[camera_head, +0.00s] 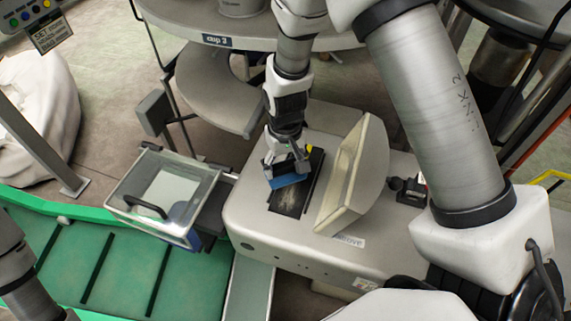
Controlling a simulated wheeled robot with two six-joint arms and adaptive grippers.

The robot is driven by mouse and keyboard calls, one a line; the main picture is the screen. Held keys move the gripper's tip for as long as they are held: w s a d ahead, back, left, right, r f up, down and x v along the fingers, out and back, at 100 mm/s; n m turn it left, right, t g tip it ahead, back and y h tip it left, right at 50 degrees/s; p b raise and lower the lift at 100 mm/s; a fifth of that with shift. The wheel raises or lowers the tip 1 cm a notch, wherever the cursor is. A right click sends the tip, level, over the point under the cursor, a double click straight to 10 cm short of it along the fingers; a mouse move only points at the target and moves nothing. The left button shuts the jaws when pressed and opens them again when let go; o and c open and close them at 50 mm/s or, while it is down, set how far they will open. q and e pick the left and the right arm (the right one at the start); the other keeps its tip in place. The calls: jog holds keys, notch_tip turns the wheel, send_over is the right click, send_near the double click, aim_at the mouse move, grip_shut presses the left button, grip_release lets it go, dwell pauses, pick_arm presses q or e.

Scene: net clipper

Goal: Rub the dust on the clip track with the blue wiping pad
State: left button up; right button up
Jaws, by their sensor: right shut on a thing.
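My right gripper (287,166) points down over the grey clipper machine (247,215). It is shut on the blue wiping pad (289,180), which is tilted at the upper left part of the dark clip track (304,180). Whether the pad touches the track I cannot tell. A pale dusty patch (290,200) shows on the track just below the pad. The machine's cream cover (349,178) stands raised to the right of the track. Of my left arm only a grey link shows at the lower left edge; its gripper is out of view.
A clear lidded box (165,195) with a black handle stands left of the machine. A green conveyor (110,258) runs along the lower left. A round grey table labelled "clip 2" (217,41) is behind. The raised cover closely bounds the track's right side.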

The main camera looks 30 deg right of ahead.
jog(key=shift+w+r+p, duration=0.1)
jog(key=shift+r+p, duration=0.55)
jog(key=shift+r, duration=0.6)
